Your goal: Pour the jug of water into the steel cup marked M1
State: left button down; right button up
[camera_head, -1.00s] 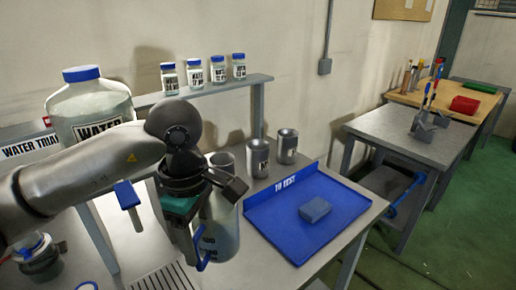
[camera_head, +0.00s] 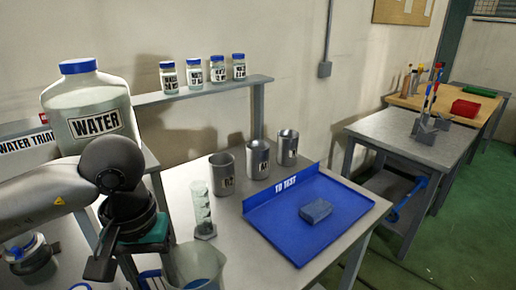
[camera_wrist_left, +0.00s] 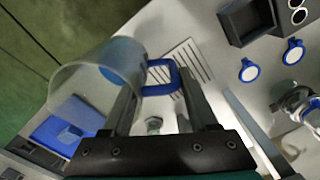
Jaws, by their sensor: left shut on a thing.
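My left gripper (camera_wrist_left: 158,88) is shut on the blue handle (camera_wrist_left: 160,64) of the clear water jug (camera_wrist_left: 92,88). In the head view the jug (camera_head: 196,268) is at the bottom edge, partly cut off, with its open rim showing. Blue-tinted water seems to show in the jug in the wrist view. Three steel cups stand in a row on the table: a left one (camera_head: 222,174), a middle one (camera_head: 257,160) and a right one (camera_head: 287,148). Their labels are too small to read surely, so I cannot tell which is M1. The jug is apart from them.
A graduated cylinder (camera_head: 202,208) stands between jug and cups. A blue tray (camera_head: 345,203) with a grey-blue block (camera_head: 316,210) lies to the right. A large WATER bottle (camera_head: 92,98) stands behind my arm. A shelf (camera_head: 200,93) with several small jars runs behind the cups.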

aim_at(257, 150)
jog(key=l, duration=0.4)
jog(key=i+l, duration=0.1)
jog(key=l, duration=0.3)
jog(key=i+l, duration=0.25)
jog(key=l, duration=0.2)
jog(key=i+l+z, duration=0.1)
jog(key=i+l, duration=0.15)
jog(key=l, duration=0.2)
jog(key=i+l, duration=0.15)
jog(key=i, duration=0.7)
